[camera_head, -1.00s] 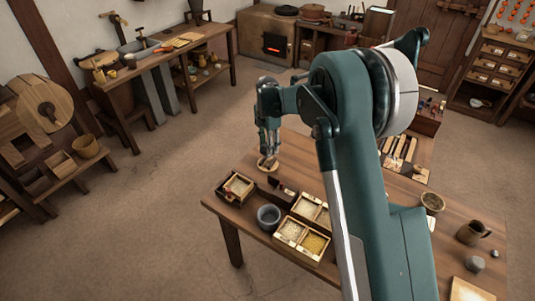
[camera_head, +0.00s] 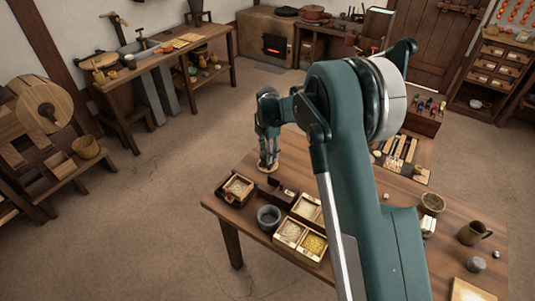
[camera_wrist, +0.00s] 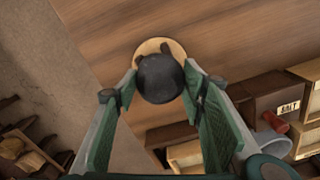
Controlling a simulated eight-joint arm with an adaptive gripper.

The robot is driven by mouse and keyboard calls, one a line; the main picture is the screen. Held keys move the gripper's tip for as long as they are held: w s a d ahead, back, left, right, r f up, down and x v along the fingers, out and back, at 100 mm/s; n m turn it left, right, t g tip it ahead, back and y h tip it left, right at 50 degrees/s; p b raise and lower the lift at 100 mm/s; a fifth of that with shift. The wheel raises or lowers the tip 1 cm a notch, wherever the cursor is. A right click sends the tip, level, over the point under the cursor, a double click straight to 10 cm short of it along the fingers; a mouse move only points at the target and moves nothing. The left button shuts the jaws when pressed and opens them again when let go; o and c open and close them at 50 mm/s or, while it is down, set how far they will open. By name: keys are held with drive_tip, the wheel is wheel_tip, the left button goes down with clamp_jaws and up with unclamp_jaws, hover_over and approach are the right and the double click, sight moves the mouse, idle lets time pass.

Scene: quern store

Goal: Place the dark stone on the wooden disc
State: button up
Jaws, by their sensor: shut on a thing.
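The dark stone (camera_wrist: 160,78) is round and nearly black. It is held between the two green fingers of my gripper (camera_wrist: 160,80) in the wrist view. The pale wooden disc (camera_wrist: 150,46) lies flat on the table behind the stone, which hides much of it. In the head view the disc (camera_head: 265,169) shows near the table's far left corner, with my gripper (camera_head: 268,161) upright just over it. I cannot make out the stone there, or whether it touches the disc.
The brown wooden table (camera_head: 335,170) has clear wood right of the disc. Close in front are a small box (camera_head: 236,189), a blue-grey cup (camera_head: 268,217) and grain trays (camera_head: 301,239). A jug (camera_head: 474,233) and grey stone (camera_head: 476,264) stand at the right.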

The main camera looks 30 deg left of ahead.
drive_tip(key=shift+f+b, duration=0.4)
drive_tip(key=shift+f, duration=0.2)
drive_tip(key=o, duration=1.1)
drive_tip(key=shift+r, duration=0.1)
drive_tip(key=shift+r+p, duration=0.5)
drive_tip(key=shift+r, duration=0.25)
wheel_tip(320, 180, up, 12)
drive_tip(key=shift+f+p, duration=0.25)
drive_tip(key=shift+p, duration=0.25)
drive_tip(key=shift+d, duration=0.1)
